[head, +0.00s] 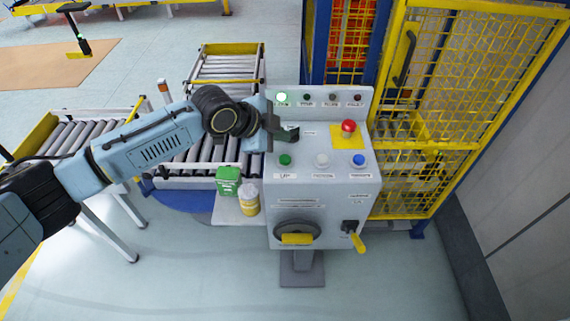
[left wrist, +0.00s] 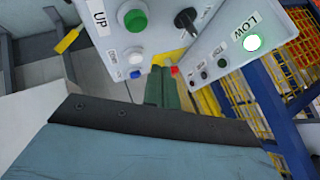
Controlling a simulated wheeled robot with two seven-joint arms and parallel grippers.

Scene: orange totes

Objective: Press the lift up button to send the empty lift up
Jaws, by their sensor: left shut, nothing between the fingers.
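The grey control box (head: 325,190) stands in the middle of the head view. Its green button (head: 285,160), labelled UP, is at the left of the sloped top; it also shows in the left wrist view (left wrist: 135,20). A white button (head: 322,160) and a blue button (head: 359,159) are to its right. The green LOW lamp (head: 281,97) is lit on the back panel; the other lamps look dark. My left gripper (head: 293,133) is shut and empty, just behind the green button in the picture and apart from it. My right gripper is out of view.
A red mushroom button (head: 349,126) sits on a yellow plate. A black knob (left wrist: 187,20) shows in the left wrist view. A yellow mesh cage (head: 420,150) stands right, with orange totes (head: 352,35) behind mesh. A green box (head: 228,181) and yellow-labelled jar (head: 248,198) stand left.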

